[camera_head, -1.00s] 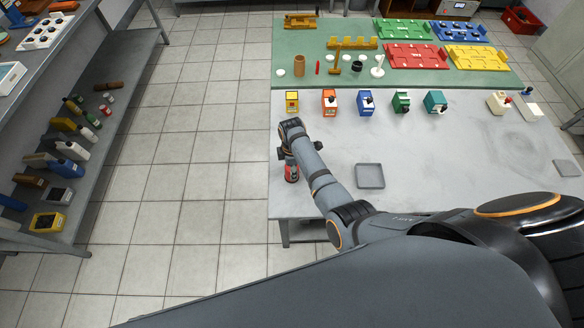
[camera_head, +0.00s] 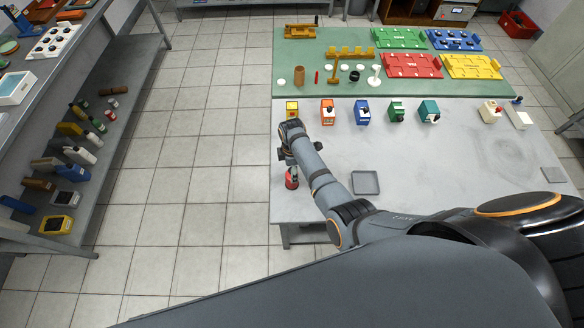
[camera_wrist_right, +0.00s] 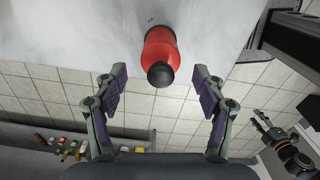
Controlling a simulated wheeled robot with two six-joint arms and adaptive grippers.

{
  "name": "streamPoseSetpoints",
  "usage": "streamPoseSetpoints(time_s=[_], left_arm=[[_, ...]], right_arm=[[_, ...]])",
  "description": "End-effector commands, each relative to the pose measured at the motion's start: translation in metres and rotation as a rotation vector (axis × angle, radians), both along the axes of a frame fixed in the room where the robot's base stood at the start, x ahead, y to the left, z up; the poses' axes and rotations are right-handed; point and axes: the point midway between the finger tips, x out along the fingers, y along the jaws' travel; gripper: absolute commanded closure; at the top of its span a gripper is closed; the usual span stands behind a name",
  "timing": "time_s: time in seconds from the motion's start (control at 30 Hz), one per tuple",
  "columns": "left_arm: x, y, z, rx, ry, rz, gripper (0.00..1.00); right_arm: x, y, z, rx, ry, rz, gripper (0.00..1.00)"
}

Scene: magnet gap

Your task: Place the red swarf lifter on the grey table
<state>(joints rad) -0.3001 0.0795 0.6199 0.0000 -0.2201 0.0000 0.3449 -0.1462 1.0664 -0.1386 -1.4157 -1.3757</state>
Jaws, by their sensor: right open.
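The red swarf lifter (camera_head: 291,182), a red body with a black knob, stands on the grey table (camera_head: 400,160) close to its left edge. It also shows in the right wrist view (camera_wrist_right: 160,50), knob towards the camera. My right gripper (camera_wrist_right: 160,82) is open, its fingers apart on either side of the lifter's knob end with clear gaps; I see no contact. In the head view my right gripper (camera_head: 289,158) is just beyond the lifter and partly hidden by its own wrist. What looks like my left gripper (camera_wrist_right: 264,124) is small at right in the wrist view.
A shallow grey tray (camera_head: 365,183) lies right of the lifter. A row of coloured blocks, including a yellow one (camera_head: 292,110), stands along the table behind. A green mat (camera_head: 300,45) with fixtures is further back. Bare tabletop lies between the tray and the blocks.

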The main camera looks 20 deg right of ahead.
Motion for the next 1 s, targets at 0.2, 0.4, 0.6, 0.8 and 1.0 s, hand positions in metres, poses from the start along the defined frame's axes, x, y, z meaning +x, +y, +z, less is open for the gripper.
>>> streamPoseSetpoints(time_s=[0.2, 0.4, 0.6, 0.8, 1.0], left_arm=[[0.001, 0.0, 0.025, 0.0, -0.001, 0.0, 0.6], [0.0, 0.0, 0.024, 0.0, -0.001, 0.0, 0.6], [0.0, 0.0, 0.024, 0.0, -0.001, 0.0, 0.6], [0.0, 0.0, 0.024, 0.0, 0.0, 0.0, 0.6], [0.001, 0.0, 0.024, 0.0, -0.002, 0.0, 0.6]], right_arm=[[0.001, 0.0, 0.044, 0.0, -0.002, 0.0, 0.3], [0.0, 0.0, 0.06, -0.001, -0.001, 0.001, 0.3], [0.0, 0.0, 0.061, -0.001, 0.0, 0.0, 0.3], [0.0, 0.0, 0.061, 0.0, 0.0, 0.0, 0.3], [0.0, 0.0, 0.06, 0.0, 0.0, 0.0, 0.3]])
